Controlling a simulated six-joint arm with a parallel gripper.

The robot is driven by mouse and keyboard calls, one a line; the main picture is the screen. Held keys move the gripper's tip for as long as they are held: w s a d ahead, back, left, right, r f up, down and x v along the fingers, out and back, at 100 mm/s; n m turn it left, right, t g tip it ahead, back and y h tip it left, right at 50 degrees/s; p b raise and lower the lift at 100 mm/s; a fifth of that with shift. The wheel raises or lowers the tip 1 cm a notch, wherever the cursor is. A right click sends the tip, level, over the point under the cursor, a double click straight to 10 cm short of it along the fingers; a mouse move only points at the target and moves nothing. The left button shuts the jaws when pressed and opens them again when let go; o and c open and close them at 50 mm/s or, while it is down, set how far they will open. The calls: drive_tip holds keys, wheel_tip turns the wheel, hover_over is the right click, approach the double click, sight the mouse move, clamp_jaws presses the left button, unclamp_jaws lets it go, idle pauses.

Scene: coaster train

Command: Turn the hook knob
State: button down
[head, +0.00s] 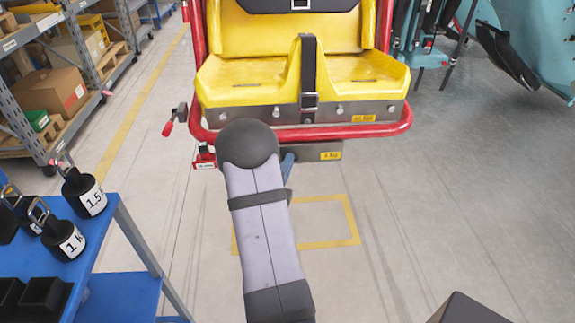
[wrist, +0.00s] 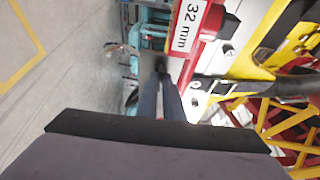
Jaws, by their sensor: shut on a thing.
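My gripper (wrist: 163,78) shows in the wrist view as two blue-grey fingers, close together at their tips. They are shut on a small dark part, which I take to be the hook knob (wrist: 153,60), in front of a grey metal plate. Most of the knob is hidden by the fingers, so its turn angle cannot be read. In the head view my arm covers the fingertips and the knob, below the front edge of the yellow coaster seat (head: 225,80). A red block with a white "32 mm" label (wrist: 188,25) is close beside the fingers in the wrist view.
A red tube frame (head: 375,129) borders the seat. A grey box with a yellow label (head: 330,156) hangs beneath it. A red-handled lever (head: 172,122) sticks out left. A blue cart (head: 125,235) with weights (head: 82,190) stands at left.

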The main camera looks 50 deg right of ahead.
drive_tip(key=shift+f+n+b, duration=0.2)
drive_tip(key=shift+n+b, duration=0.1)
drive_tip(key=shift+b, duration=0.2)
drive_tip(key=shift+s+d+f+m+t+y+b, duration=0.2)
drive_tip(key=shift+m+t+y+b, duration=1.4)
drive_tip(key=shift+m+b, duration=2.95)
drive_tip(key=shift+s+d+r+m+t+y+b, duration=0.2)
drive_tip(key=shift+m+t+y+b, duration=1.45)
drive_tip(key=shift+m, duration=5.15)
drive_tip(key=shift+s+d+f+m+t+y+b, duration=0.1)
drive_tip(key=shift+s+d+m+t+y+b, duration=0.4)
drive_tip(key=shift+m+t+b, duration=3.15)
drive_tip(key=m+g, duration=0.2)
drive_tip(key=m, duration=0.1)
drive_tip(key=shift+w+a+m+y+b, duration=0.2)
drive_tip(key=shift+m+y+b, duration=0.05)
drive_tip(key=shift+m+b, duration=0.1)
drive_tip(key=c, duration=1.9)
unclamp_jaws()
drive_tip(key=shift+s, duration=0.1)
